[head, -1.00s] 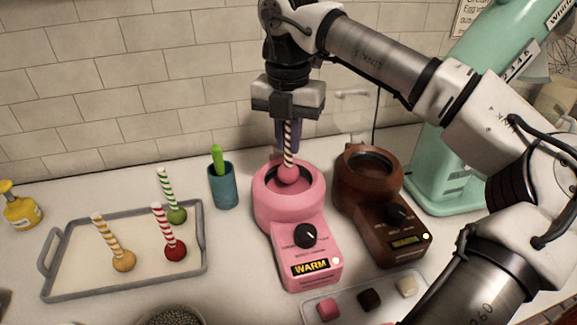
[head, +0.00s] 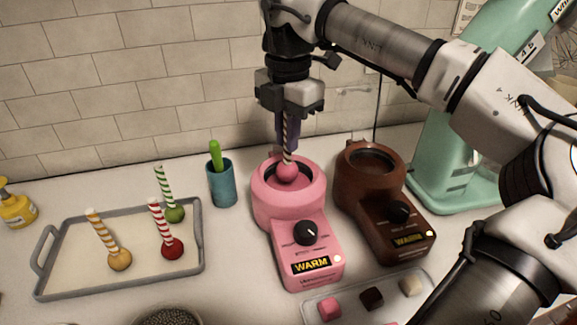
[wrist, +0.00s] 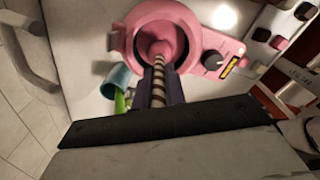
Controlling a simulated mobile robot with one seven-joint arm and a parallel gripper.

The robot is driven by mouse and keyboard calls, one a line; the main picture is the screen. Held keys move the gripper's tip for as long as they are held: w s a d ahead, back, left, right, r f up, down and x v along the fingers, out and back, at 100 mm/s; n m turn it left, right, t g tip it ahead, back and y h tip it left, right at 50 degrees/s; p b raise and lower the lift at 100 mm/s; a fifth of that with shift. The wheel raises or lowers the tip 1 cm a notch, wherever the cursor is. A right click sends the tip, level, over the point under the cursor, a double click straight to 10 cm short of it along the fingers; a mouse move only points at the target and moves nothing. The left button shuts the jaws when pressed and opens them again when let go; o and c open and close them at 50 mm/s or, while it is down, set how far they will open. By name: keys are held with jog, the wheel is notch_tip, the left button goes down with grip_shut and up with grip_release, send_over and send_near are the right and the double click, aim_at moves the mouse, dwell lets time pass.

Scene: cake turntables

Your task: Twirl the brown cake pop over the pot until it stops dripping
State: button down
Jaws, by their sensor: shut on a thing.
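The cake pop (head: 287,171) has a brown-and-white striped stick and a ball that looks pink, not brown. It hangs ball-down, nearly upright, at the mouth of the pink pot (head: 262,205). My gripper (head: 287,138) is shut on the upper stick, above the pot. In the wrist view the striped stick (wrist: 158,80) runs between the fingers to the pink ball (wrist: 160,50), which lies within the ring of the pot's rim (wrist: 122,40). I cannot tell whether the ball touches the pink coating or whether any drip hangs from it.
A brown pot (head: 350,190) stands close to the right, with a mint-green mixer (head: 440,165) beyond. A teal cup (head: 222,186) with a green-handled tool is left. A grey tray (head: 120,285) holds yellow, red and green cake pops. A sample tray (head: 390,300) lies in front.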

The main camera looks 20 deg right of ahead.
jog(key=shift+d+r, duration=0.15)
jog(key=shift+r, duration=0.05)
jog(key=shift+s+r+p, duration=0.1)
jog(key=shift+r+p, duration=1.8)
jog(key=shift+r, duration=0.6)
jog(key=shift+f, duration=0.1)
